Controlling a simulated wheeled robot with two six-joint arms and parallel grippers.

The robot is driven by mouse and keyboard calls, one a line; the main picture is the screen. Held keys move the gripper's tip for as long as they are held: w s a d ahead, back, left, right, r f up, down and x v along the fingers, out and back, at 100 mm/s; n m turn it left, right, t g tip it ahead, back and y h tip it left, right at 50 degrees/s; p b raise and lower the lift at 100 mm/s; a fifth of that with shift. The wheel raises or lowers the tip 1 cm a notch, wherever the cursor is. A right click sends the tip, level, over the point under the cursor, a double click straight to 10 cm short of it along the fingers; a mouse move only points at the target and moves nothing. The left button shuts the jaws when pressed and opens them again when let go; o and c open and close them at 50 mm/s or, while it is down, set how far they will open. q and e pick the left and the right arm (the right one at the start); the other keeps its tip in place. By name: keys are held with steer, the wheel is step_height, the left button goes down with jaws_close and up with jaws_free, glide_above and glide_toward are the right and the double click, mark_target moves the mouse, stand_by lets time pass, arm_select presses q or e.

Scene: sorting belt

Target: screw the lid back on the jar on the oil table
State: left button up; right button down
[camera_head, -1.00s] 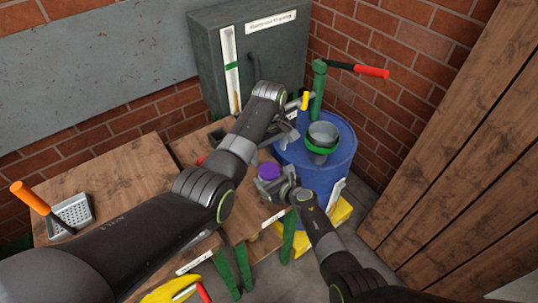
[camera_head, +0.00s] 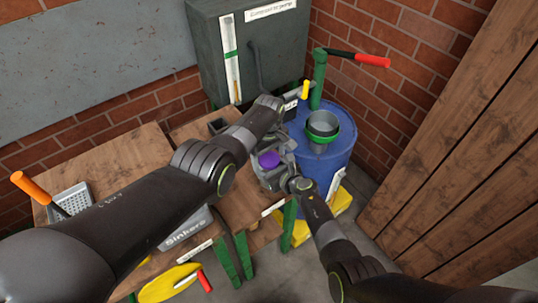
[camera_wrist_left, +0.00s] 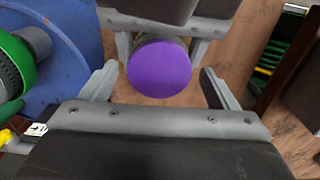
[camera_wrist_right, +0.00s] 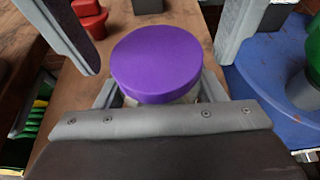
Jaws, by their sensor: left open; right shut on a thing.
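The purple lid (camera_head: 269,160) sits on top of the jar. A pale bit of the jar (camera_wrist_right: 188,97) shows under the lid in the right wrist view; the rest is hidden. I cannot tell how tightly the lid is seated. My right gripper (camera_head: 276,178) is shut on the jar below the lid. My left gripper (camera_wrist_left: 157,88) is open, with its fingers on either side of the lid (camera_wrist_left: 160,68) and gaps showing between them and it in the left wrist view. The wooden oil table (camera_head: 232,212) lies beneath.
A blue drum (camera_head: 335,165) with a green-rimmed funnel (camera_head: 322,125) and a red-handled green pump (camera_head: 372,61) stands just right of the grippers. A grey cabinet (camera_head: 225,50) stands behind. A grey "Sinkers" box (camera_head: 186,232) and a yellow item (camera_head: 165,287) are at front left.

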arm_select(q)
steer(key=c, duration=1.1)
steer(key=m, duration=0.4)
steer(key=shift+m, duration=0.3)
steer(key=m, duration=0.4)
steer(key=o, duration=1.1)
steer(key=shift+c, duration=0.2)
